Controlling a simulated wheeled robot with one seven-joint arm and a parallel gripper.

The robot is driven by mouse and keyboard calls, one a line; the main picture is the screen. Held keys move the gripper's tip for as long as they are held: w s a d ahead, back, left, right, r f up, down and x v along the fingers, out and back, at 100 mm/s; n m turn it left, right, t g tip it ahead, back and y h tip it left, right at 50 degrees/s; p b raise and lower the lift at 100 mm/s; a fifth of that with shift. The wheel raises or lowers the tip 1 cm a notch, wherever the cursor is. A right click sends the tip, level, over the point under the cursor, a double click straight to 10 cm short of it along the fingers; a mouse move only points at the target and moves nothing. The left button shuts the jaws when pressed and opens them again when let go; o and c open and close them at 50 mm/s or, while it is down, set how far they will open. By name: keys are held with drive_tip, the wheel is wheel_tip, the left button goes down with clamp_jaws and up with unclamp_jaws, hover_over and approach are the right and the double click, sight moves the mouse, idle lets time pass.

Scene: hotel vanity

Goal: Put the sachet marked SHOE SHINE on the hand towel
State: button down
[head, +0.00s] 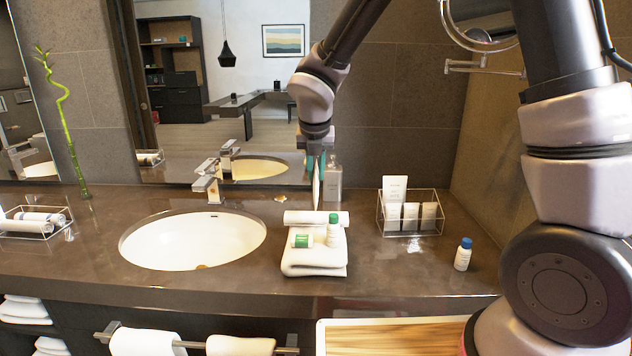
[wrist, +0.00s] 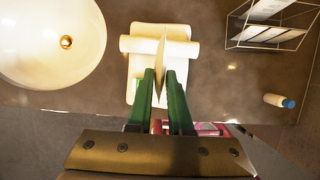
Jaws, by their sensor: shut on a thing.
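A thin pale sachet (wrist: 161,52) is held edge-on between the green fingers of my gripper (wrist: 160,74). In the head view the sachet (head: 317,192) hangs upright below my gripper (head: 317,168), its marking not readable. It is above the back part of the white folded hand towel (head: 314,266), near a rolled white cloth (head: 300,217). The towel (wrist: 140,65) lies under the sachet in the wrist view. A small bottle with a green cap (head: 333,232) stands on the towel, and a green-and-white item (head: 301,240) lies on it.
The sink basin (head: 195,242) is left of the towel. A clear box (head: 410,225) with white packets stands at right, and a blue-capped bottle (head: 463,254) stands near the front. A clear bottle (head: 333,184) stands behind the towel. The counter between towel and box is bare.

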sight(316, 182)
drive_tip(key=shift+f, duration=1.1)
drive_tip(key=shift+f, duration=0.35)
drive_tip(key=shift+f, duration=0.25)
drive_tip(key=c, duration=0.8)
unclamp_jaws()
drive_tip(key=shift+c, duration=0.2)
drive_tip(key=shift+r, duration=0.3)
drive_tip(key=v, duration=1.2)
drive_tip(key=shift+d+r, duration=0.15)
drive_tip(key=shift+r, duration=0.25)
